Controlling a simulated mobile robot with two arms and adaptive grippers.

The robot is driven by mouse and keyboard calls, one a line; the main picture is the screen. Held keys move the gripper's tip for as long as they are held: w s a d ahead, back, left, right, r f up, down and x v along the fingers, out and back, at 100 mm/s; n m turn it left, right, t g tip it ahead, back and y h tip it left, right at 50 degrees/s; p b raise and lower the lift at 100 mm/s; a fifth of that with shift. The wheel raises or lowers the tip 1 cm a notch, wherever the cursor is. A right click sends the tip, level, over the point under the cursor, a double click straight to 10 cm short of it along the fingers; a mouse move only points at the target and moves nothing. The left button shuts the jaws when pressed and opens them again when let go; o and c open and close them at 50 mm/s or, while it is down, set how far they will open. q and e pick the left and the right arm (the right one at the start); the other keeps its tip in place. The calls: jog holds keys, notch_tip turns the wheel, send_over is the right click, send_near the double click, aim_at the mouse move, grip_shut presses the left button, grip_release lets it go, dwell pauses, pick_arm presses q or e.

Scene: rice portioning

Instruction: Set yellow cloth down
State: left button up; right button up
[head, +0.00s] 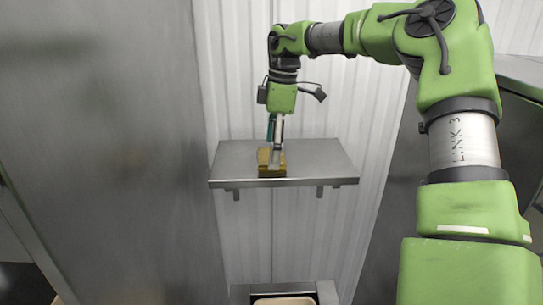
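A small folded yellow cloth (264,160) is at the front of a metal wall shelf (320,160), left of its middle. My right gripper (276,152) points down from above, and its fingers overlap the cloth in this view. The fingers partly cover the cloth. They look narrow and side-on, so I cannot tell whether they are closed on it. The cloth looks level with the shelf top, close to the front edge. My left gripper is not in view.
A white ribbed wall (240,100) stands behind the shelf. A large grey metal panel (110,140) fills the left side. Below the shelf is a metal unit with a pale container (284,300), cut off by the frame. The shelf's right part is bare.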

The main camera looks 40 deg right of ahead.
jog(key=shift+w+f, duration=0.2)
jog(key=shift+f, duration=0.15)
jog(key=shift+s+r, duration=0.1)
jog(key=shift+s, duration=0.05)
jog(key=c, duration=1.1)
